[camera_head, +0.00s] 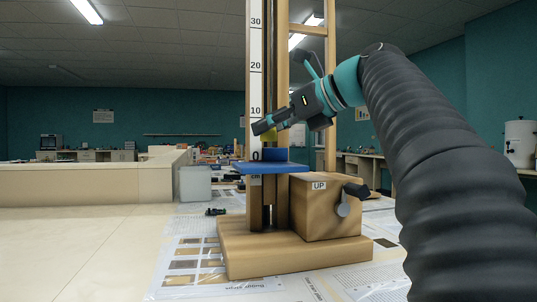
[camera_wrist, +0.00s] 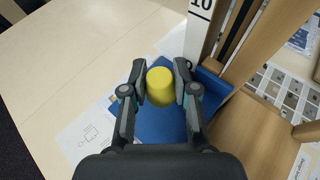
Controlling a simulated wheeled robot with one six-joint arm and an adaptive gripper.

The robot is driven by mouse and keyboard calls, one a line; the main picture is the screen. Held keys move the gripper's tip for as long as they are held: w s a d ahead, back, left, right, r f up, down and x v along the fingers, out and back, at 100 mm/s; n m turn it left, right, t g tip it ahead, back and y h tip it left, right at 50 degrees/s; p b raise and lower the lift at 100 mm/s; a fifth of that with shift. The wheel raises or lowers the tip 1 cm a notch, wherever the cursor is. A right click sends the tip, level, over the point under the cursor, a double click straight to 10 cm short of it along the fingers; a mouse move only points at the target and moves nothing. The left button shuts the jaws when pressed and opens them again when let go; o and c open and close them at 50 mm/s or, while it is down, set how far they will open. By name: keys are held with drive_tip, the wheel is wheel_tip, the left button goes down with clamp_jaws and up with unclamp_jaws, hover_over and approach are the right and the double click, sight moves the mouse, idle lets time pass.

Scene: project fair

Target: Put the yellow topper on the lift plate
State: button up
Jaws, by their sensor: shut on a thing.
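The yellow topper (camera_wrist: 160,87) is a short cylinder held between the two fingers of my gripper (camera_wrist: 161,82) in the wrist view. The blue lift plate (camera_head: 272,168) is flat and sits near the 0 mark of the scale. In the wrist view the lift plate (camera_wrist: 158,128) lies below the topper. I cannot tell for certain whether the topper touches the plate.
A wooden tower with a number scale (camera_head: 255,80) rises behind the plate. A wooden box marked UP (camera_head: 325,205) with a dark crank (camera_head: 355,190) stands at its right. Printed sheets (camera_head: 190,262) cover the table. Free table surface (camera_head: 80,240) lies to the left.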

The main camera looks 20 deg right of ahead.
sight(269, 164)
drive_tip(key=shift+w+f+b, duration=0.1)
drive_tip(key=shift+f+b, duration=0.95)
drive_tip(key=shift+f, duration=1.05)
drive_tip(key=shift+f, duration=0.1)
drive_tip(key=o, duration=0.9)
drive_tip(key=shift+r, duration=0.25)
drive_tip(key=p+v, duration=0.2)
drive_tip(key=v, duration=1)
drive_tip(key=shift+a, duration=0.1)
drive_tip(key=shift+f, duration=0.1)
